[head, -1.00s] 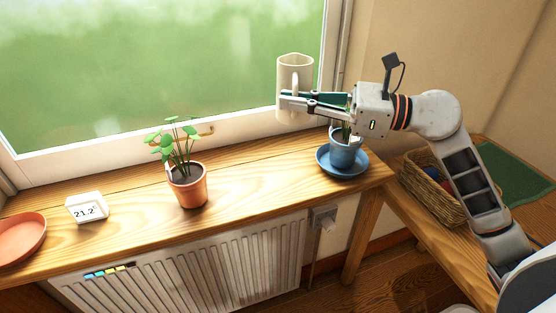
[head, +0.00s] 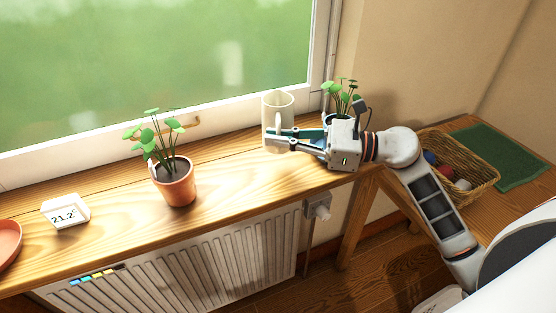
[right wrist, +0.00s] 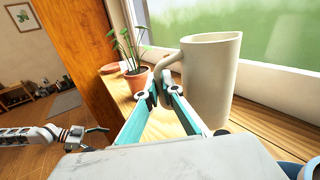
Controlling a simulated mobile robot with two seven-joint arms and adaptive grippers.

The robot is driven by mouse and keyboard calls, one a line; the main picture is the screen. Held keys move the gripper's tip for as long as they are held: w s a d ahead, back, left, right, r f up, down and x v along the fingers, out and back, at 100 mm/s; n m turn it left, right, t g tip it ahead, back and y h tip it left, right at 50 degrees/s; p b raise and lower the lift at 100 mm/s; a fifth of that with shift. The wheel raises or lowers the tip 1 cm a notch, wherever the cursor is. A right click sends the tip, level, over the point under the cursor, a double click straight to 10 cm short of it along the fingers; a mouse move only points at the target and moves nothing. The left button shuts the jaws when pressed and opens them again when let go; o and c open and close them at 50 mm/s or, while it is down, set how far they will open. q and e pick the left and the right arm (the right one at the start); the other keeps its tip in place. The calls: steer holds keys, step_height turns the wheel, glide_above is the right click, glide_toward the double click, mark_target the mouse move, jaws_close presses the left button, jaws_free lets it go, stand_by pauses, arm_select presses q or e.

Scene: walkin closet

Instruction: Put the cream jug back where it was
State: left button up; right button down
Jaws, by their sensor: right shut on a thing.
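The cream jug (head: 270,110) is upright at the window end of the wooden sill (head: 235,185). My right gripper (head: 275,138) is shut on its handle, which shows in the right wrist view beside the jug body (right wrist: 210,85). The jug's base is low over the sill; I cannot tell whether it touches. My left gripper (right wrist: 80,136) shows small at the left of the right wrist view, away from the jug; its jaws are too small to read.
A plant in a terracotta pot (head: 178,187) stands left of the jug. Another plant (head: 340,95) is right behind my right gripper, its blue pot mostly hidden. A wicker basket (head: 470,190) stands right.

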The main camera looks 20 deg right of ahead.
step_height(320, 180, down, 2)
steer(key=shift+f, duration=2.1)
steer(key=shift+b, duration=0.3)
steer(key=shift+f, duration=0.2)
steer(key=c, duration=2.3)
jaws_free()
steer(key=shift+c, duration=0.2)
steer(key=shift+o, duration=0.6)
